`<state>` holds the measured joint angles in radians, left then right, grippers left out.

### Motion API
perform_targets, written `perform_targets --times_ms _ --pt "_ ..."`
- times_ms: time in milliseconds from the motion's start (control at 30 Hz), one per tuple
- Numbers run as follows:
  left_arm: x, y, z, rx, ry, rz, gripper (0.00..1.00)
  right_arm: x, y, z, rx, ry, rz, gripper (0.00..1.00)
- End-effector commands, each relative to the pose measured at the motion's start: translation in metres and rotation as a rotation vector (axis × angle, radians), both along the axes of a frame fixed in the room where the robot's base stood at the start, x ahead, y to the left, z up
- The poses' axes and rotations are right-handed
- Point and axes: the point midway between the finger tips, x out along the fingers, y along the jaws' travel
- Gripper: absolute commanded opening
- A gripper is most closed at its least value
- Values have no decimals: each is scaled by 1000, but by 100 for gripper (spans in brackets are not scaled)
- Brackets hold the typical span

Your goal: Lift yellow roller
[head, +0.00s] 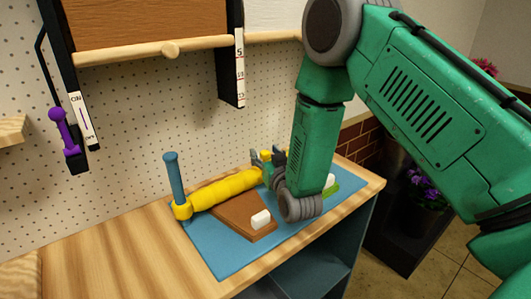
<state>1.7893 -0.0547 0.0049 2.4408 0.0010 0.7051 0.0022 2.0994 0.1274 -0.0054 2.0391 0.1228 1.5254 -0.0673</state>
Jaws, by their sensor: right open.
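The yellow roller (225,188) lies on a blue mat (220,262) on the wooden table, partly across a brown board (243,218). Its left end meets an upright blue post (174,180). My right gripper (266,160) is at the roller's right end, with its fingers apart. The gripper body and arm hide part of that end, so I cannot tell whether the fingers touch it. My left gripper is not in view.
A white block (260,219) lies on the brown board. Another white piece (330,180) and a green piece (332,189) lie right of my gripper. A purple-handled lever (62,130) hangs at the left. Purple flowers (425,190) stand beyond the table's right edge.

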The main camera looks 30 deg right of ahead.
Motion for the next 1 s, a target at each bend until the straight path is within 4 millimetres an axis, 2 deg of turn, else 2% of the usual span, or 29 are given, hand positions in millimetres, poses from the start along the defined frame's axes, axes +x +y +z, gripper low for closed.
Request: perform_targets --times_ms 200,233,333,367,533,600,667,900,1000 --pt "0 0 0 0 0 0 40 0 -2 -1 2 1 0 44" --pt "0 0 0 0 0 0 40 0 -2 -1 2 1 0 41" --pt "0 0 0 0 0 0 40 0 -2 -1 2 1 0 6" --pt "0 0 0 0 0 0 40 0 -2 -1 2 1 0 0" --pt "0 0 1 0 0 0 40 0 -2 0 2 1 0 0" --pt "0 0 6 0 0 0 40 0 -2 8 2 1 -1 0" --pt "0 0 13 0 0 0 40 1 -3 21 2 -3 -2 0" --pt "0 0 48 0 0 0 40 0 -3 85 0 -8 -2 0" --pt "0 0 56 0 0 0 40 0 -3 101 0 -7 -1 0"
